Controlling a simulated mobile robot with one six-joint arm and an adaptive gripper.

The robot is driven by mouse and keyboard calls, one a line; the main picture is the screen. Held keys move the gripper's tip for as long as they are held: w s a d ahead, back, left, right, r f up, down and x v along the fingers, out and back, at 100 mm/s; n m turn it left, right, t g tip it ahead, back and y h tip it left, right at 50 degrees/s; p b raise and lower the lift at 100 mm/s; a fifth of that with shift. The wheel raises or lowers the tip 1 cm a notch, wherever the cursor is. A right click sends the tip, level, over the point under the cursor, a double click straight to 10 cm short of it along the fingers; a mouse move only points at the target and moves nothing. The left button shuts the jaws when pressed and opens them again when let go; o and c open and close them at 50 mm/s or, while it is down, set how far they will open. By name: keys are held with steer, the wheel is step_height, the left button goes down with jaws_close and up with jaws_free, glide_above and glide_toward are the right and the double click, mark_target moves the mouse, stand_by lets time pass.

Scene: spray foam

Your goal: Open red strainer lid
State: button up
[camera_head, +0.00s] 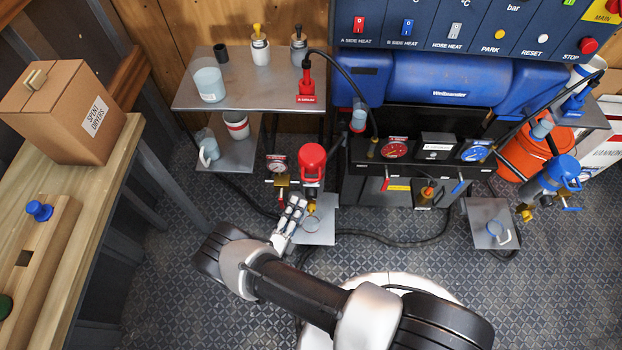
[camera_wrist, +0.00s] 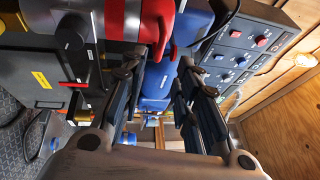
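The red strainer lid (camera_head: 312,158) is a bright red cap on the upright strainer, left of the dark machine. It sits on the strainer in the head view. In the wrist view the red lid (camera_wrist: 158,22) shows at the top edge, with a silver body beside it. My gripper (camera_head: 294,208) is just below and slightly left of the strainer. In the wrist view my gripper (camera_wrist: 155,68) has its fingers spread apart, with nothing held between them. The red part lies beyond the fingertips; whether a finger touches it I cannot tell.
A brass valve with a gauge (camera_head: 277,167) stands close left of the strainer. A small metal plate (camera_head: 318,232) lies below it, and a black hose (camera_head: 400,241) crosses the floor. A metal shelf (camera_head: 240,92) with cups and bottles is above left. A blue-lidded strainer (camera_head: 563,172) stands right.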

mark_target(311, 179)
steer(key=b+x, duration=0.1)
steer(key=x, duration=0.9)
steer(key=shift+w+d, duration=0.15)
jaws_close()
steer(key=shift+r, duration=0.1)
